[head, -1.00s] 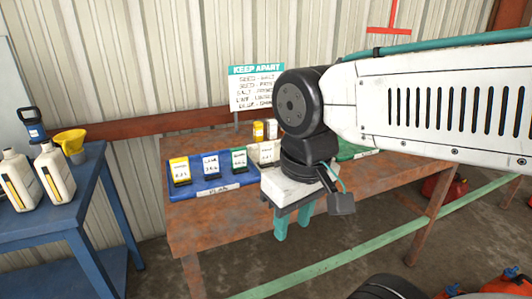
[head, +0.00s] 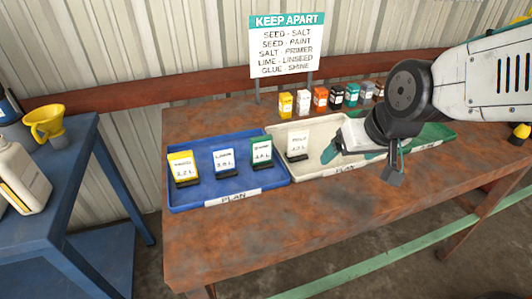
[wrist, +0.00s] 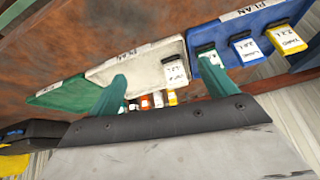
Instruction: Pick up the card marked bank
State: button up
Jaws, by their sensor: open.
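No card's writing reads clearly as "bank". In the head view a yellow-topped card (head: 183,168), a blue-topped card (head: 224,162) and a green-topped card (head: 261,152) stand in black holders in the blue tray (head: 240,193). A pale card (head: 298,143) stands in the cream tray (head: 318,168). My gripper (head: 350,154) is open and empty over the cream tray, right of the pale card. In the wrist view its teal fingers (wrist: 163,72) are spread, with the pale card (wrist: 176,72) beyond them; the blue-tray cards are to the right.
A green tray (head: 430,133) is at the right, partly behind my arm. Several small coloured containers (head: 320,98) line the table's back below a KEEP APART sign (head: 287,45). A blue bench (head: 60,190) with a yellow funnel (head: 43,122) stands left. The rusty table's front is clear.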

aim_at(262, 142)
jog(key=w+a+f+t, duration=0.2)
jog(key=w+a, duration=0.2)
jog(key=a, duration=0.1)
jog(key=w+a+f+n+t+y, duration=0.1)
jog(key=w+a+f+t, duration=0.2)
jog(key=w+a, duration=0.2)
jog(key=w+a+f+t+y, duration=0.1)
jog(key=w+a+f+t, duration=0.2)
jog(key=w+a, duration=0.1)
jog(key=shift+w+a+f+n, duration=0.1)
jog(key=shift+w+a+n, duration=0.2)
jog(key=shift+a, duration=0.4)
jog(key=x, duration=0.7)
jog(key=shift+w+a, duration=0.25)
jog(key=shift+a, duration=0.2)
jog(key=c, duration=1.1)
